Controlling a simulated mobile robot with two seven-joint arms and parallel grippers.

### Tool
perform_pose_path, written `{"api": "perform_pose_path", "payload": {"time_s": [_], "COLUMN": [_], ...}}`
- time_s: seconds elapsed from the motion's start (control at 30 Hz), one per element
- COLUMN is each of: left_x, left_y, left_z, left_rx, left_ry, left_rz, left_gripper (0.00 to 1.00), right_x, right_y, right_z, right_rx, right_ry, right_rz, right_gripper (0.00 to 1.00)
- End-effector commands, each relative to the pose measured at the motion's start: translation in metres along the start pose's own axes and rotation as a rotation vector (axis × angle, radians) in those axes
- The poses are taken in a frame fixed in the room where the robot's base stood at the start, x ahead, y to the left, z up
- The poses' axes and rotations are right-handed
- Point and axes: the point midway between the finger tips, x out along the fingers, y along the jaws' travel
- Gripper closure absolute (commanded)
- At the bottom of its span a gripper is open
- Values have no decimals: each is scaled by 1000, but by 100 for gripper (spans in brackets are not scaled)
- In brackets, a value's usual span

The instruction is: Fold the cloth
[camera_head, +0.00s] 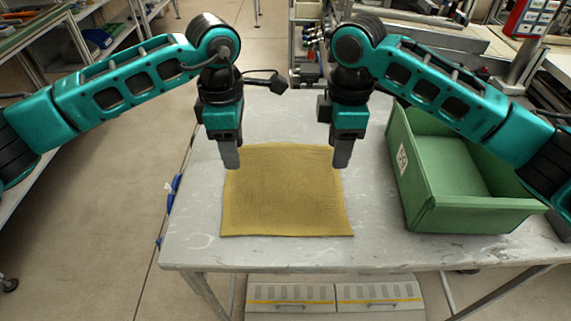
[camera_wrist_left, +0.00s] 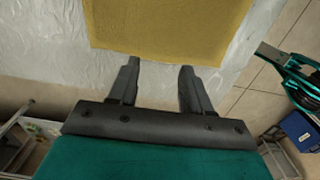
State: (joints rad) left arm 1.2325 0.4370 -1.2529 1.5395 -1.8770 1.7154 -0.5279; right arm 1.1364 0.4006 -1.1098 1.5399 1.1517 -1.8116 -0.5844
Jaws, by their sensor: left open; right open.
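A yellow cloth (camera_head: 287,195) lies flat and spread out on the grey table (camera_head: 200,240). In the left wrist view the cloth (camera_wrist_left: 165,28) fills the top middle, just beyond the fingertips. My left gripper (camera_head: 230,160) is at the far left corner of the cloth. It shows open and empty in the left wrist view (camera_wrist_left: 160,68), with a wide gap between its fingers. My right gripper (camera_head: 343,158) is at the far right corner of the cloth, open. Both far corners are partly hidden by the grippers. I cannot tell whether the fingers touch the cloth.
A green bin (camera_head: 470,215) with a white label stands on the table to the right of the cloth and looks empty. Bare table lies in front and to the left of the cloth. Shelving and machinery stand behind.

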Motion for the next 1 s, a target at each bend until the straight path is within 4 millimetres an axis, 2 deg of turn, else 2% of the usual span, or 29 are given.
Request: {"api": "perform_pose_path", "payload": {"time_s": [0.17,0.4,0.53,0.7,1.0], "left_x": [18,55,70,78,80], "left_y": [0,0,0,1,1], "left_z": [-3,-2,-2,-3,-3], "left_rx": [3,2,2,2,2], "left_ry": [17,13,12,12,11], "left_rz": [1,0,1,3,3], "left_gripper": [51,51,51,51,51], "right_x": [17,55,70,78,80], "right_y": [-2,-2,-1,-1,-1], "right_z": [2,2,2,1,1], "right_rx": [-4,-3,-2,-3,-3], "right_ry": [-9,-9,-7,-7,-6], "right_rz": [-9,-7,-6,-4,-3], "right_gripper": [51,51,51,51,51]}}
